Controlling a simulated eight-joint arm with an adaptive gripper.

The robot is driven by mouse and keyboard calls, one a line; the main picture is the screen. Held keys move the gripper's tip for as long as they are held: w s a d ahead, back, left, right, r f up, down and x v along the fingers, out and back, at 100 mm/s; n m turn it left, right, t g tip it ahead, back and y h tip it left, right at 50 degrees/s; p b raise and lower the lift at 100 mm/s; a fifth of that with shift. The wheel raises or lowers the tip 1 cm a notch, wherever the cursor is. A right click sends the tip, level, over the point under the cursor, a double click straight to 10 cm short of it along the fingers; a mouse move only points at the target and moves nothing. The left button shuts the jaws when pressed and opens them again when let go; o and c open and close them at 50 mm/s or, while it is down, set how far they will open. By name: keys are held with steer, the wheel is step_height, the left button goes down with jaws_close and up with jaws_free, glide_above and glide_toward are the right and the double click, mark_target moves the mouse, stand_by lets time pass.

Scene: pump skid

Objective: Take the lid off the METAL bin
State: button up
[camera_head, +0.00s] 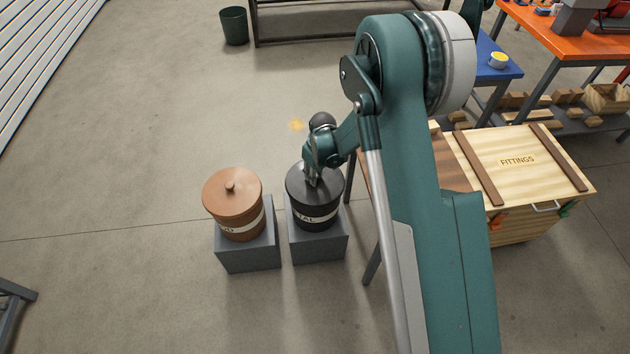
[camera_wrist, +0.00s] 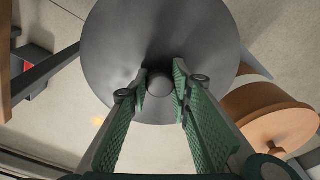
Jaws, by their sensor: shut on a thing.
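The dark METAL bin (camera_head: 317,219) stands upright on a grey block, its label partly showing "TAL". Its dark round lid (camera_head: 296,183) sits on top of the bin in the head view. In the wrist view the lid (camera_wrist: 115,45) fills the upper middle, with a small round knob (camera_wrist: 159,86) at its centre. My gripper (camera_head: 311,181) is over the lid, and in the wrist view my gripper's fingers (camera_wrist: 160,88) stand on both sides of the knob, shut on it. The lower part of the bin is hidden under the lid in the wrist view.
A copper-brown bin (camera_head: 236,222) with its lid on stands close to the left on its own grey block (camera_head: 248,255). A wooden FITTINGS crate (camera_head: 515,160) is at right. A small green bin (camera_head: 234,26) stands at the back. Floor to the left is clear.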

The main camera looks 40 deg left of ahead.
steer(key=shift+r+p, duration=1.1)
steer(key=shift+r, duration=3.95)
steer(key=shift+w+d, duration=0.1)
steer(key=w+d+r+m+p, duration=0.25)
steer(key=w+d, duration=0.25)
steer(key=d, duration=0.5)
steer(key=w+d+r+m+p, duration=0.1)
steer(key=w+d+r+m, duration=0.2)
steer(key=d, duration=0.6)
steer(key=w+d+r+m+p, duration=0.1)
steer(key=w+d+r+p, duration=0.1)
steer(key=w+d, duration=0.6)
steer(key=d+r+m+t+h+p, duration=0.1)
steer(key=d+r+m+p, duration=0.2)
steer(key=d, duration=1.4)
steer(key=d+r+m+p, duration=0.2)
steer(key=d+r+m, duration=0.2)
steer(key=d, duration=1.3)
steer(key=a+f+n+b, duration=0.2)
steer(key=a+f+b, duration=0.2)
steer(key=a, duration=0.6)
steer(key=a+f+n+b, duration=0.2)
steer(key=a+f+b, duration=0.3)
steer(key=a+b, duration=0.3)
steer(key=shift+w+a, duration=0.4)
steer(key=shift+a, duration=1.05)
